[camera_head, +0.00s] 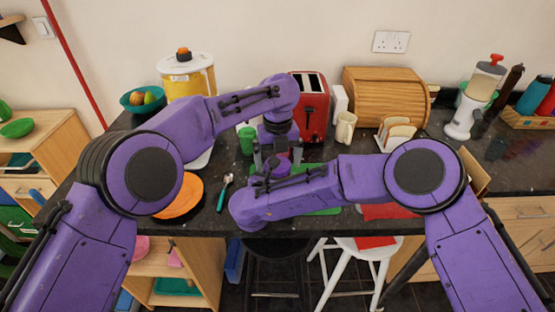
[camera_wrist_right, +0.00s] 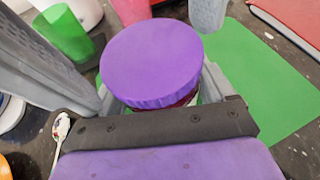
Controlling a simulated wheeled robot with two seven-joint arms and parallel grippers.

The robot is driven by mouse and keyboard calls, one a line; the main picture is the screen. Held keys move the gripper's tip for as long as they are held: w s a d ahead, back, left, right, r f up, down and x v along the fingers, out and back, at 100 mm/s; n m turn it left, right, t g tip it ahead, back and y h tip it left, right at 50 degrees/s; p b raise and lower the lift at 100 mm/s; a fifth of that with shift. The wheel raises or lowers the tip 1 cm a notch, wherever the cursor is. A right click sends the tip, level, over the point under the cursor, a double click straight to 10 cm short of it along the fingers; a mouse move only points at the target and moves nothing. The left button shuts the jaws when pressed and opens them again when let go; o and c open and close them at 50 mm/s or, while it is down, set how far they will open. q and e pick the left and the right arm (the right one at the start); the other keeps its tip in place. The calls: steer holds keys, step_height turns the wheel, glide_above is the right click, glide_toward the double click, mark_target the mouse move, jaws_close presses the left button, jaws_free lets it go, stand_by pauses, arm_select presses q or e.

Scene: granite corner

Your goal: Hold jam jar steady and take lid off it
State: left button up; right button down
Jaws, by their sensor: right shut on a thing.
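The jam jar's purple lid (camera_wrist_right: 152,62) fills the middle of the right wrist view. A thin dark red strip of the jam jar (camera_wrist_right: 188,100) shows under its rim; the rest of the jar is hidden. The lid sits on top of the jar. My right gripper (camera_wrist_right: 162,92) is shut on the jar below the lid, with a grey finger on each side. My left gripper (camera_head: 278,157) points down over the jar in the head view, its two fingers apart. In the right wrist view its grey fingers stand on either side of the lid, with gaps visible.
A green mat (camera_wrist_right: 255,85) lies beside the jar. A green cup (camera_wrist_right: 64,32) stands close by. An orange plate (camera_head: 180,196) and a spoon (camera_head: 225,188) lie to the left. A red toaster (camera_head: 312,112), a cream mug (camera_head: 345,127) and a wooden bread box (camera_head: 385,95) stand behind.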

arm_select(q)
steer(key=shift+r, duration=2.2)
steer(key=shift+c, duration=0.3)
steer(key=shift+s+d, duration=0.1)
steer(key=shift+d, duration=0.2)
step_height(320, 180, up, 4)
steer(key=m, duration=0.5)
steer(key=shift+f+m, duration=0.25)
steer(key=shift+m, duration=0.05)
steer(key=shift+a+m, duration=0.35)
steer(key=shift+m, duration=0.15)
steer(key=shift+f, duration=0.45)
step_height(320, 180, down, 7)
steer(key=shift+f, duration=0.1)
steer(key=c, duration=1.1)
steer(key=n, duration=0.6)
steer(key=shift+n, duration=0.3)
steer(key=o, duration=1.2)
steer(key=shift+c, duration=0.2)
steer(key=shift+r, duration=2.5)
steer(key=shift+c, duration=0.3)
step_height(320, 180, up, 3)
steer(key=shift+f+m, duration=0.1)
steer(key=shift+m, duration=1)
step_height(320, 180, down, 8)
steer(key=shift+r, duration=0.2)
steer(key=c, duration=1.1)
steer(key=n, duration=0.3)
